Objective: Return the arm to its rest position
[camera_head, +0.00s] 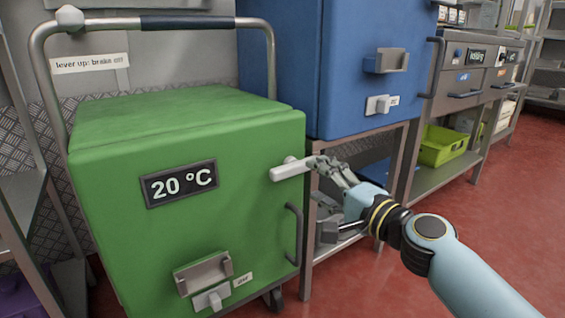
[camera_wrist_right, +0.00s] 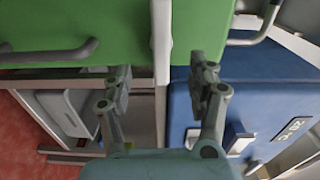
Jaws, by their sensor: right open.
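My right arm comes in from the right in the head view. Its gripper (camera_head: 322,165) is open beside the white lever handle (camera_head: 290,168) on the front of the green cabinet (camera_head: 235,180). In the wrist view my right gripper (camera_wrist_right: 161,78) has its two fingers apart, with the white lever (camera_wrist_right: 162,40) between them in the picture. The fingers do not look closed on the lever; whether one touches it I cannot tell. The lever lies nearly level in the head view. My left gripper is not in view.
The green cabinet has a side handle (camera_head: 293,235), a 20 °C display (camera_head: 180,184) and a metal push frame (camera_head: 150,23). A blue cabinet (camera_head: 350,70) stands behind on a metal stand. A yellow-green bin (camera_head: 442,146) sits on a shelf. Red floor (camera_head: 480,225) is open at the right.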

